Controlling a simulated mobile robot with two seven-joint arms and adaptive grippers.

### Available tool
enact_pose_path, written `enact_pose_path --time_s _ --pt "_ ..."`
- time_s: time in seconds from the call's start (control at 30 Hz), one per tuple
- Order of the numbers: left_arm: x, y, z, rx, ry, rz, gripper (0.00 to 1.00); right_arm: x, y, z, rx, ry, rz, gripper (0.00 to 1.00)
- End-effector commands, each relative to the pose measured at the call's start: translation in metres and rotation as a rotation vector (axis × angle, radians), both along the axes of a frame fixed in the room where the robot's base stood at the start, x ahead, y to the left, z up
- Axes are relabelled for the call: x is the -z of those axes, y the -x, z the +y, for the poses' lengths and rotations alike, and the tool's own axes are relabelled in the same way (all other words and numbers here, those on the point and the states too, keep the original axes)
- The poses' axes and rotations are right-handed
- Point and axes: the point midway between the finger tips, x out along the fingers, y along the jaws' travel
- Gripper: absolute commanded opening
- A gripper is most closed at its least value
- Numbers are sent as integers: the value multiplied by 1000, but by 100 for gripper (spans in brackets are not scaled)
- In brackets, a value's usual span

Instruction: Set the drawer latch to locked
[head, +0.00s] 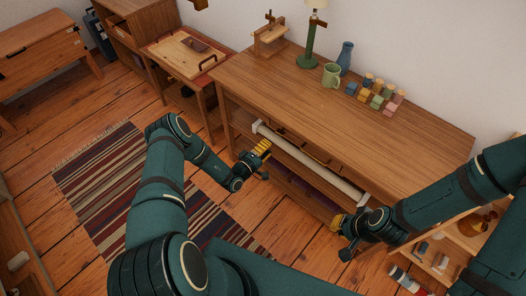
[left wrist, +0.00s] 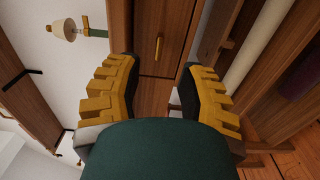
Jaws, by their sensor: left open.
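The wooden desk (head: 320,95) has drawers in its front. In the left wrist view a wooden drawer front (left wrist: 172,20) carries a small brass bar (left wrist: 158,48). I cannot tell whether this bar is the latch or a pull. My left gripper (head: 266,147) is at the desk's front, near the left end of the pale rail. In the left wrist view its yellow fingers (left wrist: 160,78) are spread, with nothing between them, and the brass bar lies beyond their gap. My right gripper (head: 335,221) is low in front of the desk's right part; its opening is unclear.
A pale rail (head: 310,163) runs along the desk's front. On the desk stand a green lamp (head: 311,45), a mug (head: 331,75), a blue vase (head: 345,58) and several coloured blocks (head: 377,93). A striped rug (head: 105,190) covers the floor at left. A low shelf (head: 447,250) stands at right.

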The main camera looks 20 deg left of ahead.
Motion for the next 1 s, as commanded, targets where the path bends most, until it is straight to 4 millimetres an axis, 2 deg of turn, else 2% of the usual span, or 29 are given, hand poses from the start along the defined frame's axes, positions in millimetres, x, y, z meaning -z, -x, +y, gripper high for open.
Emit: enact_pose_path --time_s 0.1,0.23,0.8,0.9,0.97,1.0 --pt "0 13 6 -1 -1 1 39 0 0 0 0 0 0 0" --pt "0 20 8 -1 -1 0 39 0 0 0 0 0 0 0" --pt "0 21 7 4 1 1 39 0 0 0 0 0 0 0" --pt "-3 24 -7 66 20 26 39 0 0 0 0 0 0 0" --pt "-8 29 -26 152 44 65 39 0 0 0 0 0 0 0" --pt "-11 36 -44 233 64 107 39 0 0 0 0 0 0 0"
